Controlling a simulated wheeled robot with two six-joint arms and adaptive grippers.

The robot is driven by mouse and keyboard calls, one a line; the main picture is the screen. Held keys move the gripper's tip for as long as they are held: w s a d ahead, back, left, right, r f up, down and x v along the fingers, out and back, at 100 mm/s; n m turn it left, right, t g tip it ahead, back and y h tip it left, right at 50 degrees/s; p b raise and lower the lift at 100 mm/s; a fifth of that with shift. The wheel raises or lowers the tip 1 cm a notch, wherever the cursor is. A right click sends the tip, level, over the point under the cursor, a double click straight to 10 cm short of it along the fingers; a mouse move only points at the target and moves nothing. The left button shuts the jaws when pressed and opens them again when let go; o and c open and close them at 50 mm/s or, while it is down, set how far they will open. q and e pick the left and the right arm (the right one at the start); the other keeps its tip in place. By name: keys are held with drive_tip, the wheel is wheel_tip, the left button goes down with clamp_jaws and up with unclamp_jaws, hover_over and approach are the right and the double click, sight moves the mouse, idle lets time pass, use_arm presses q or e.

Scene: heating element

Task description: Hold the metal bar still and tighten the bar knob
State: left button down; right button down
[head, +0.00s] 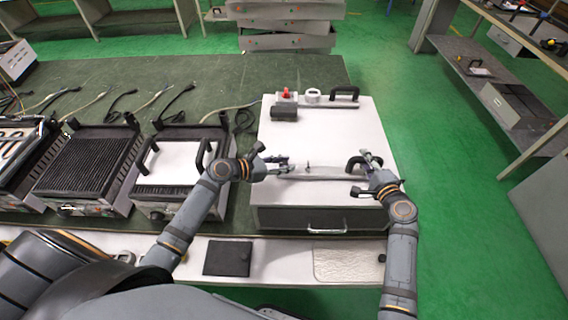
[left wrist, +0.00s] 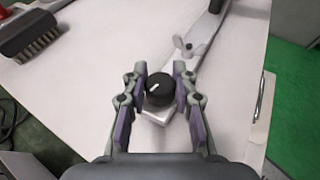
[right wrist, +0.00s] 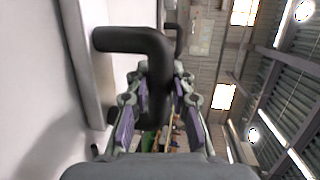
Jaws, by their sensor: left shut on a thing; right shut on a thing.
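The metal bar (head: 325,178) lies across the white top of a box. It also shows in the left wrist view (left wrist: 206,38), running away from the knob. The black bar knob (left wrist: 160,88) with a white pointer mark sits on the near end of the bar. My left gripper (head: 284,163) is shut on this knob, its fingers on both sides of it. A black curved handle (right wrist: 140,42) is at the bar's right end. My right gripper (head: 370,164) is shut on this handle, which hides part of the fingers' contact.
The white-topped box (head: 340,128) carries a brush (head: 284,114) and a second bar with a black handle (head: 344,91) at the back. A small wing-shaped piece (left wrist: 187,46) stands on the bar. Several grills (head: 80,165) stand at left.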

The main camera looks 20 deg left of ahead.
sight(284, 163)
use_arm(q)
drive_tip(key=m+g+h, duration=0.2)
drive_tip(key=m+g, duration=0.1)
drive_tip(key=m+g+h, duration=0.1)
drive_tip(key=m+g, duration=0.2)
drive_tip(key=shift+w+m+h, duration=0.1)
drive_tip(key=shift+m+h, duration=0.2)
drive_tip(key=shift+h, duration=0.1)
drive_tip(key=m+g, duration=0.3)
drive_tip(key=g, duration=0.1)
drive_tip(key=shift+a+h, duration=0.1)
drive_tip(key=shift+h, duration=0.2)
drive_tip(key=shift+f+m+g, duration=0.1)
drive_tip(key=shift+m+g, duration=0.3)
drive_tip(key=shift+g, duration=0.1)
drive_tip(key=shift+s+m+g, duration=0.25)
drive_tip(key=shift+m+g, duration=0.05)
drive_tip(key=c, duration=1)
unclamp_jaws()
drive_tip(key=shift+w, duration=0.1)
drive_tip(key=shift+r, duration=0.55)
wheel_tip(284, 163, up, 9)
drive_tip(key=shift+f, duration=0.1)
